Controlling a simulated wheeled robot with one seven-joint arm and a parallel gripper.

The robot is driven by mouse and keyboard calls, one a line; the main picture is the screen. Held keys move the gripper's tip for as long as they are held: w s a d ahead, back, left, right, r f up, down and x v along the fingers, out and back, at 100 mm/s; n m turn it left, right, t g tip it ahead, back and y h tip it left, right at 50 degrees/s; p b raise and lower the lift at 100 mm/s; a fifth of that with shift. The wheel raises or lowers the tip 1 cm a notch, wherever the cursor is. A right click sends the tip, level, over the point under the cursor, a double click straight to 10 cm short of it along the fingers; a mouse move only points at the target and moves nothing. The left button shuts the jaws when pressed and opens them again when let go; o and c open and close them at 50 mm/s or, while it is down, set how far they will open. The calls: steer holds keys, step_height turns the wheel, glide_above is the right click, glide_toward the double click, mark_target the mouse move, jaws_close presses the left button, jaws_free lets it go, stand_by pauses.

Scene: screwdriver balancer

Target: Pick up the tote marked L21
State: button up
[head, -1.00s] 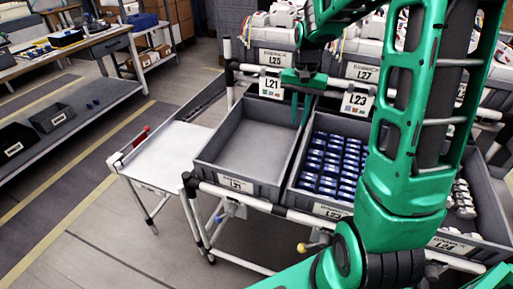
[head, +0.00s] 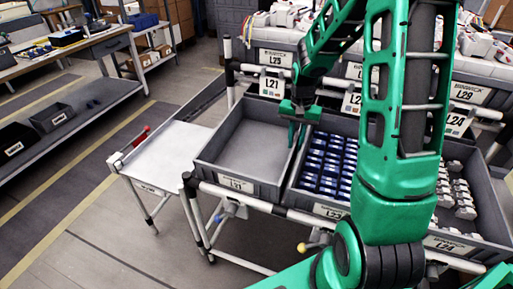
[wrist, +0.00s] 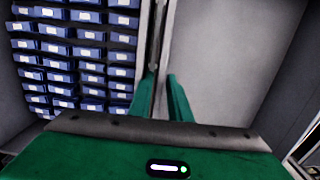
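The L21 tote (head: 237,184) is an empty grey open box at the left of the front rack row, its label on the front wall. My gripper (head: 297,136) is at the rim between this tote and the tote of blue boxes. In the wrist view my two fingers (wrist: 160,98) are a little apart, with the adjoining tote walls (wrist: 157,45) between them. The right finger there is on the side of the empty interior (wrist: 215,60). Whether the fingers touch the walls cannot be told.
The tote of blue boxes (head: 330,210) stands close against the right side of the L21 tote. A white-topped cart (head: 172,150) with a red-tipped handle is at its left. Upper totes (head: 275,57) and hanging label cards (head: 271,86) are behind.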

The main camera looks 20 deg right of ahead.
jaws_close()
stand_by(1.4)
